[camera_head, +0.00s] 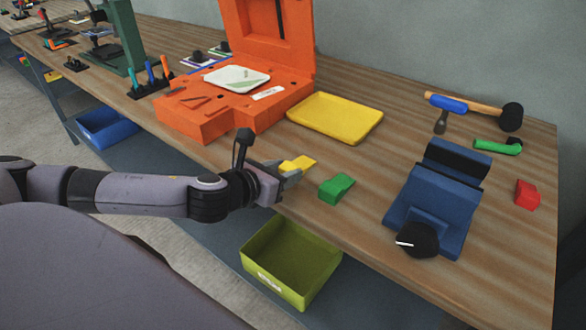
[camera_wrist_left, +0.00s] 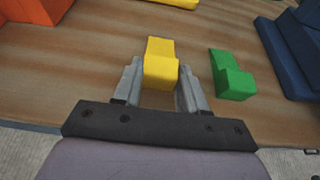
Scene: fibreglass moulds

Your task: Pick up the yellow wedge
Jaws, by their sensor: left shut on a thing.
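The yellow wedge (camera_head: 299,164) is at the front edge of the bench, at the tip of my left gripper (camera_head: 288,172). In the left wrist view the yellow wedge (camera_wrist_left: 160,62) sits between the two grey fingers of my left gripper (camera_wrist_left: 160,82), which is shut on its near end. Its far end sticks out past the fingertips. I cannot tell whether the wedge touches the bench or is held just above it. My right gripper is not in view.
A green wedge (camera_head: 336,187) lies just right of the yellow one. A yellow tray (camera_head: 336,118) and an orange mould (camera_head: 222,115) stand behind. A blue mould (camera_head: 438,195), red block (camera_head: 527,194) and hammer (camera_head: 473,108) are to the right. A green bin (camera_head: 290,260) is below the edge.

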